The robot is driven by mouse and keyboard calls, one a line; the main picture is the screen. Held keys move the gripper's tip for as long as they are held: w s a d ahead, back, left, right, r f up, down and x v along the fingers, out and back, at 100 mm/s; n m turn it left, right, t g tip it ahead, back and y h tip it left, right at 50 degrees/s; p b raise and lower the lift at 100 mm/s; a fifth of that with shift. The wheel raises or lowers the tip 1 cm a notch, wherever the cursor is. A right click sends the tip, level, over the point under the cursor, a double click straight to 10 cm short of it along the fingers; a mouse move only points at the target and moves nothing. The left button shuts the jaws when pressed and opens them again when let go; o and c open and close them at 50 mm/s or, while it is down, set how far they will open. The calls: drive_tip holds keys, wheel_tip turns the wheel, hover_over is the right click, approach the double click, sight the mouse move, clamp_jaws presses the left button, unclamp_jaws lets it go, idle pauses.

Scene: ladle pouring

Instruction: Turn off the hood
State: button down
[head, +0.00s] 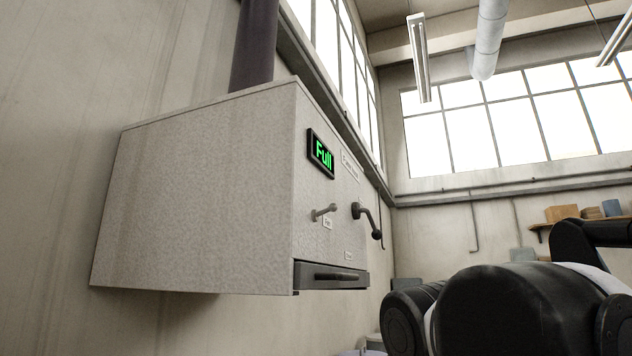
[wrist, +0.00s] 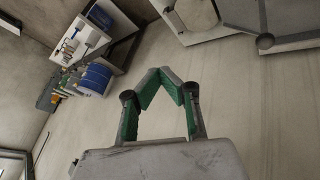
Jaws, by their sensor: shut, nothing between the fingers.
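The hood (head: 200,200) is a speckled grey box on the wall in the head view. Its display (head: 320,154) on the front face reads "Full" in green. Below it are a small grey lever (head: 323,212) with a label under it and a dark crank handle (head: 370,222) to the right. My gripper (wrist: 161,76) shows in the wrist view with green-padded fingers, tips together and nothing between them. It cannot be made out in the head view, where my black arm fills the lower right. I cannot tell whether any hood part shows in the wrist view.
A drawer-like slot (head: 332,277) sits at the hood's lower front edge, and a dark duct (head: 254,45) rises from its top. A wall shelf (head: 541,228) with boxes is at the far right. The wrist view shows a shelf unit with blue rolls (wrist: 96,78) at left.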

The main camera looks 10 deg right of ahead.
drive_tip(key=a+r+n+p, duration=0.2)
drive_tip(key=r+n, duration=0.1)
drive_tip(key=r, duration=0.8)
drive_tip(key=a+r+n+p, duration=0.2)
drive_tip(key=a+r, duration=0.1)
drive_tip(key=r, duration=0.9)
drive_tip(key=n+t+p, duration=0.1)
drive_tip(key=n+p, duration=0.5)
drive_tip(key=n, duration=0.2)
approach(325, 211)
drive_tip(key=v, duration=0.4)
drive_tip(key=shift+w+a, duration=0.1)
drive_tip(key=shift+f, duration=0.1)
drive_tip(key=x, duration=1)
